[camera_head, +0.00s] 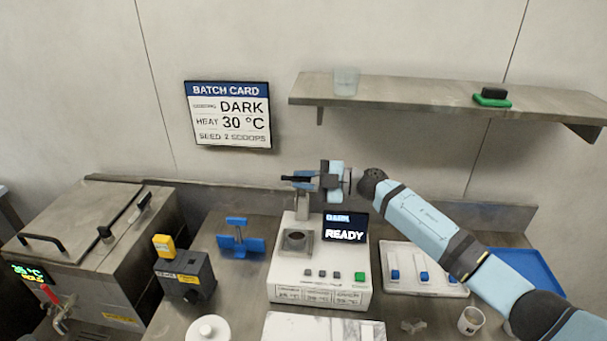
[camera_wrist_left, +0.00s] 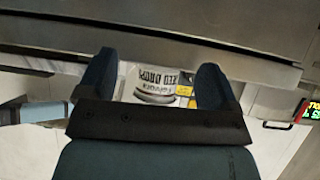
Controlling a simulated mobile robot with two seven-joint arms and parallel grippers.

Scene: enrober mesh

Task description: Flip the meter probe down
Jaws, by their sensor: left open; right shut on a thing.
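The white meter (camera_head: 320,291) stands on the bench, its screen (camera_head: 345,229) reading DARK and READY. Its grey probe (camera_head: 302,210) stands raised at the back of the meter, above the square well (camera_head: 296,241). My right gripper (camera_head: 299,180) reaches in from the right and is shut on the upper end of the probe; the fingers hide that end. My left gripper is out of the head view. In the left wrist view my left gripper (camera_wrist_left: 160,82) is open with nothing held between its fingers.
A blue stand (camera_head: 240,240) and a dark box with a yellow top (camera_head: 185,277) are left of the meter. A white tray (camera_head: 425,285) with blue-ended items is right. A labelled white container (camera_wrist_left: 155,80) shows beyond my left fingers. A shelf (camera_head: 430,95) hangs above.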

